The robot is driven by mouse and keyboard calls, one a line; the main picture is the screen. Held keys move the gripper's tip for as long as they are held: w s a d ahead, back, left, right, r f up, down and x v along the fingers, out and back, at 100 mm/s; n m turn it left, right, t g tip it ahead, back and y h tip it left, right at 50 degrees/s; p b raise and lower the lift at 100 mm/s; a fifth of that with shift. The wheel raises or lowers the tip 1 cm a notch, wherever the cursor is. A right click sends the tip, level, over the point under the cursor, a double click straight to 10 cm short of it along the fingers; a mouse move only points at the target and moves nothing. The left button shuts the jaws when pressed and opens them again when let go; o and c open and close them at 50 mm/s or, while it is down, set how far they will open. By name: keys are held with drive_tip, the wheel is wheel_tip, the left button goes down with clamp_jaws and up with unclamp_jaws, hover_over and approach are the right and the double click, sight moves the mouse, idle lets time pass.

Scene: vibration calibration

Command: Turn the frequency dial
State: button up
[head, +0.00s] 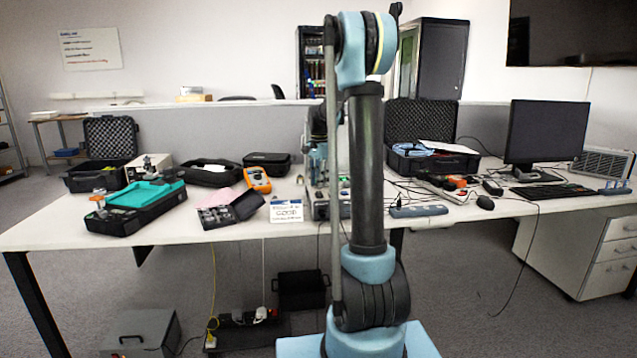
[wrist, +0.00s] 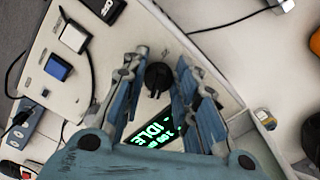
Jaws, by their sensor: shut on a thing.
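The frequency dial is a round black knob (wrist: 158,77) on the light panel of a control unit (wrist: 62,105), in the upper middle of the wrist view. A lit green display reading IDLE (wrist: 153,133) is just below it, partly covered by my fingers. My gripper (wrist: 158,66) has one finger on each side of the knob and is shut on it. In the head view the control unit (head: 320,211) is at the middle of the table, mostly behind my arm.
On the table (head: 120,228), a sign (head: 287,211) and an orange meter (head: 257,180) stand left of the unit. A blue power strip (head: 418,211) and cables lie right.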

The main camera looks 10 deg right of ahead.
drive_tip(key=shift+a, duration=0.1)
drive_tip(key=o, duration=1)
drive_tip(key=shift+c, duration=0.2)
